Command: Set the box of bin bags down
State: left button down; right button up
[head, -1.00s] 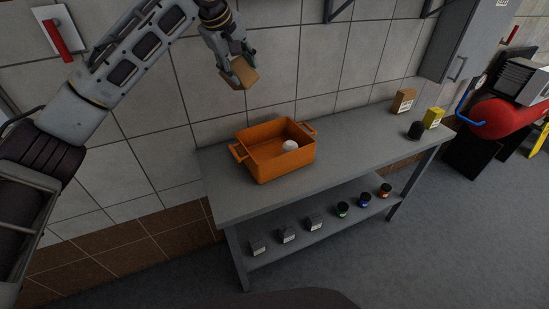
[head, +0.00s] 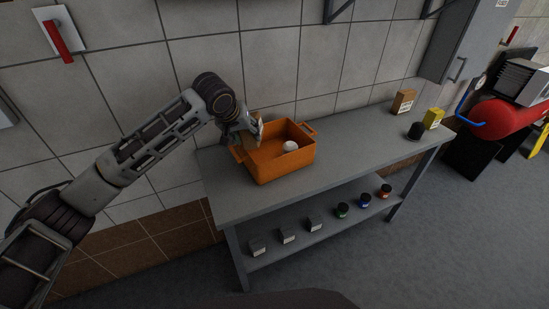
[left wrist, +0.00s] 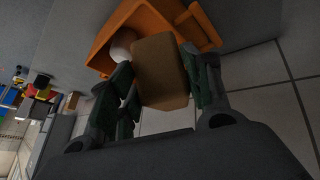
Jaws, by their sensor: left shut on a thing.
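My left gripper (head: 254,131) is shut on a small brown box, which looks like the box of bin bags. The box (left wrist: 160,72) shows clearly between its fingers in the left wrist view. In the head view the gripper and box are at the back left of an orange crate (head: 283,168), by its rim, with the box mostly hidden by the fingers. I cannot tell whether the box touches the crate. A white ball (head: 290,146) lies in the crate. The crate also shows beyond the box in the left wrist view (left wrist: 103,50). My right gripper is not in view.
The crate stands on the left of a grey workbench (head: 350,149). A brown carton (head: 403,101), a yellow box (head: 433,118) and a black can (head: 415,130) stand at its right end. Several small boxes and jars sit on the lower shelf. The bench's middle is clear.

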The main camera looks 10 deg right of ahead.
aim_at(249, 147)
pick_arm(q)
jog(key=shift+s+a+f+m+h, duration=0.15)
jog(key=shift+s+f+m+h, duration=0.2)
jog(key=shift+f+m, duration=0.4)
jog(key=m, duration=0.1)
jog(key=s+m, duration=0.1)
jog(key=shift+s+f+m+h, duration=0.15)
jog(key=shift+f+m+h, duration=0.1)
jog(key=shift+f+m, duration=0.1)
jog(key=shift+s+a+f+m+h, duration=0.15)
jog(key=shift+f+m+h, duration=0.1)
jog(key=shift+m, duration=0.4)
jog(key=shift+s+a+f+m+h, duration=0.15)
jog(key=shift+m+h, duration=0.1)
jog(key=shift+m, duration=0.4)
jog(key=shift+w, duration=0.1)
jog(key=shift+m+t+h, duration=0.3)
jog(key=shift+m, duration=0.4)
jog(key=shift+r, duration=0.15)
